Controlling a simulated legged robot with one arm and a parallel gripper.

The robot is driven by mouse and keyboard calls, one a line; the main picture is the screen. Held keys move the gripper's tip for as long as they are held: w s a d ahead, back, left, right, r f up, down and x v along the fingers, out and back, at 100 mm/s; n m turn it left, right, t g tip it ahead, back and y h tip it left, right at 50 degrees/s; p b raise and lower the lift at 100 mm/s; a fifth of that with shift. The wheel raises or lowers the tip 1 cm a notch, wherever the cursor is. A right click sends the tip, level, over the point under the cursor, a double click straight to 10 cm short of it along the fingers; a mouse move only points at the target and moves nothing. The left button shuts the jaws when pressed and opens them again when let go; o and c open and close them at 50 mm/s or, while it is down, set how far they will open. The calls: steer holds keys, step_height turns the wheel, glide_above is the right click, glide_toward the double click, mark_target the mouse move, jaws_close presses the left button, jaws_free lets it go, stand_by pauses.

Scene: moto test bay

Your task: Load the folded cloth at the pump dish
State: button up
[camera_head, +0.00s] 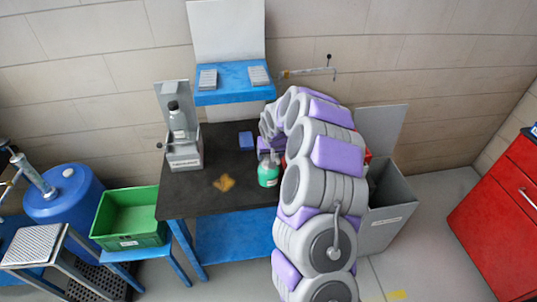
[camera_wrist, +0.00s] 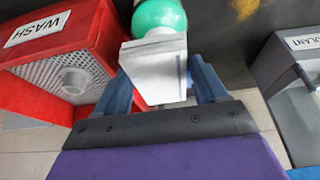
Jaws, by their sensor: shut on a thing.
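The white folded cloth (camera_wrist: 155,72) is held between my gripper's fingers (camera_wrist: 162,82) in the wrist view. A round green vessel (camera_wrist: 160,14), which looks like the pump dish, shows just beyond the cloth. The cloth covers part of it, and I cannot tell whether they touch. In the head view the green vessel (camera_head: 268,176) stands upright on the dark bench top near its front right edge. My gripper (camera_head: 270,153) is right over it, and my arm hides most of the cloth there.
A red box marked WASH (camera_wrist: 88,60) with a perforated inside is beside my gripper, and a grey labelled box (camera_wrist: 292,75) is opposite. A bottle in a grey stand (camera_head: 184,155), a blue block (camera_head: 246,139) and an orange stain (camera_head: 224,183) are on the bench (camera_head: 205,200). A green crate (camera_head: 130,215) stands left.

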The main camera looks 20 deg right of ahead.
mark_target(270, 156)
steer(key=shift+d+f, duration=0.15)
steer(key=shift+d, duration=0.05)
steer(key=shift+a+f, duration=0.1)
steer(key=shift+a, duration=0.6)
steer(key=shift+d, duration=0.1)
steer(key=shift+d+f, duration=0.3)
steer(key=shift+d, duration=0.15)
steer(key=shift+a+f+b, duration=0.25)
steer(key=shift+a+b, duration=0.05)
steer(key=shift+a, duration=0.05)
steer(key=shift+d, duration=0.1)
steer(key=shift+r+p, duration=1)
steer(key=shift+r, duration=2.55)
